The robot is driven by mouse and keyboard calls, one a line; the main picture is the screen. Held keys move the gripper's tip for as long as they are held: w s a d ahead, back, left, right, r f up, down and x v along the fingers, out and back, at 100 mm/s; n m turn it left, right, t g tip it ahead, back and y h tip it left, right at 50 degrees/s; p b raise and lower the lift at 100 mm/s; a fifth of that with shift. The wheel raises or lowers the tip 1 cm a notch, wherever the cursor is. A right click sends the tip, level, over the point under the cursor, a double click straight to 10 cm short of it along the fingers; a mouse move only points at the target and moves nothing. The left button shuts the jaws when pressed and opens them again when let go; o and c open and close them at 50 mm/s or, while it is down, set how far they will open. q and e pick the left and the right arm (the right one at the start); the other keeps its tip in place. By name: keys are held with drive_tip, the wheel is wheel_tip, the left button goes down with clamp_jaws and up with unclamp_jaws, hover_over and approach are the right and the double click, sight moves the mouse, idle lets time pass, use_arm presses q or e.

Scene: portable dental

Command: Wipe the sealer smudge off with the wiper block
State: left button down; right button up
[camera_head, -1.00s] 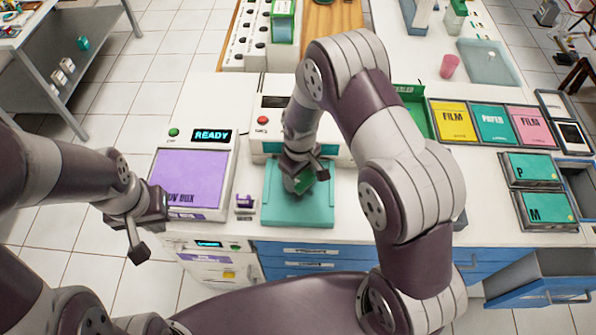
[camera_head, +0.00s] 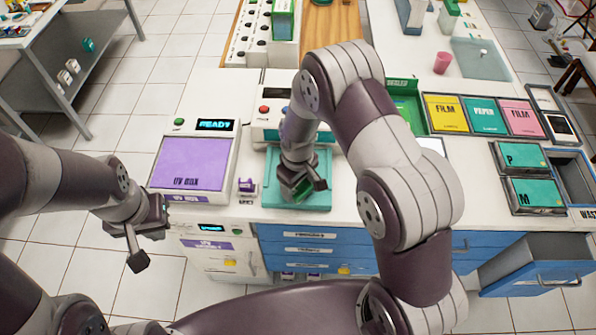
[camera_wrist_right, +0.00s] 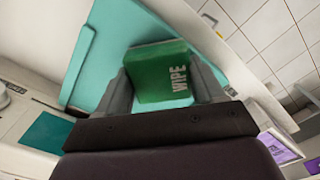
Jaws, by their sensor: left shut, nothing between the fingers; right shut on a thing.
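The sealer (camera_head: 268,117) is a white box with a red button, and its teal plate (camera_head: 318,200) lies in front of it. My right gripper (camera_head: 304,189) is over the front half of the plate, shut on the green wiper block. The block (camera_wrist_right: 162,78), marked WIPE, sits between the fingers in the right wrist view, low over or on the teal plate; I cannot tell if it touches. No smudge can be made out; the arm and block hide part of the plate. My left gripper (camera_head: 138,260) is shut and empty, in front of the counter at the left.
The purple-topped UV box (camera_head: 192,163), reading READY, stands left of the plate, with a small purple item (camera_head: 246,187) between them. Film and paper trays (camera_head: 485,115) stand at the right. An open blue drawer (camera_head: 535,270) juts out at front right.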

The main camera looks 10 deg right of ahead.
wheel_tip(320, 180, up, 2)
drive_tip(key=shift+r+p, duration=0.2)
drive_tip(key=shift+p, duration=0.15)
drive_tip(key=shift+w+d+r+p, duration=0.1)
drive_tip(key=shift+w+r+p, duration=0.1)
drive_tip(key=shift+r+p, duration=0.25)
drive_tip(key=shift+w+r+p, duration=0.2)
drive_tip(key=shift+r+p, duration=0.2)
drive_tip(key=shift+r, duration=0.05)
drive_tip(key=r, duration=0.1)
drive_tip(key=r+p, duration=0.2)
drive_tip(key=shift+s+r, duration=0.15)
drive_tip(key=shift+s, duration=0.1)
drive_tip(key=shift+w+r+p, duration=0.15)
drive_tip(key=shift+r+p, duration=0.1)
drive_tip(key=shift+p, duration=0.15)
